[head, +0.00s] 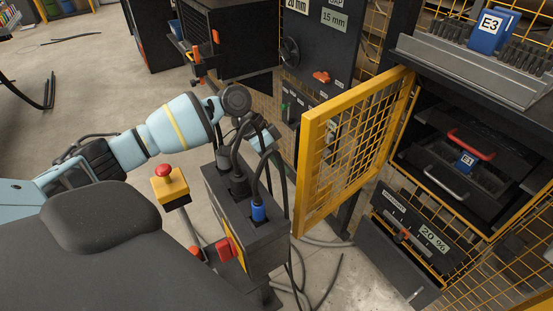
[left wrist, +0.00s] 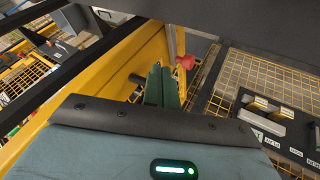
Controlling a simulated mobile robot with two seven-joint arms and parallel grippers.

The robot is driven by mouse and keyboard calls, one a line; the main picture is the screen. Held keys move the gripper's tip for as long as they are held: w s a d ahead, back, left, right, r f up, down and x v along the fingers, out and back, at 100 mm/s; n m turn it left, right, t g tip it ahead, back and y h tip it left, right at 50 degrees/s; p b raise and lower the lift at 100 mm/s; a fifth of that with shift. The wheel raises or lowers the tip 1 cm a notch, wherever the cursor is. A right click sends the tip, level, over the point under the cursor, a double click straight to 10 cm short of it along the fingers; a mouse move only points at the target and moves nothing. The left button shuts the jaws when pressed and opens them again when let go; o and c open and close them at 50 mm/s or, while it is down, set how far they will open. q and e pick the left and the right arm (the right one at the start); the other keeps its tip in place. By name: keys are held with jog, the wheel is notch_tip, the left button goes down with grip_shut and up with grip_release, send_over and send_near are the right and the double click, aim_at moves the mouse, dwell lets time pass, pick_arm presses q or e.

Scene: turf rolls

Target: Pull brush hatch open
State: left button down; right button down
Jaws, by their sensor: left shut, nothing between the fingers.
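The yellow mesh hatch (head: 350,150) stands swung out from the dark machine in the head view, its free upright edge toward the middle of the picture. The bay behind it is exposed, with a red handle (head: 471,144) and a grey handle (head: 446,183) around a blue E3 tag (head: 466,160). My left gripper (head: 265,140) is left of the hatch's free edge, partly hidden behind its wrist and dark cables. In the left wrist view its green fingers (left wrist: 163,86) are together and empty, beside a yellow frame. My right gripper is not in view.
A dark control box (head: 245,205) with cables and a red emergency button (head: 170,174) stand near my left arm. A brush tray (head: 470,70) with another E3 tag sits at upper right. A 20 % panel (head: 415,232) is below the bay. Open floor lies at upper left.

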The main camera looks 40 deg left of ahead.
pick_arm(q)
jog(key=w+v, duration=0.1)
jog(key=v, duration=0.6)
jog(key=shift+s+a+r, duration=0.3)
jog(key=shift+s+r, duration=0.05)
jog(key=shift+s, duration=0.2)
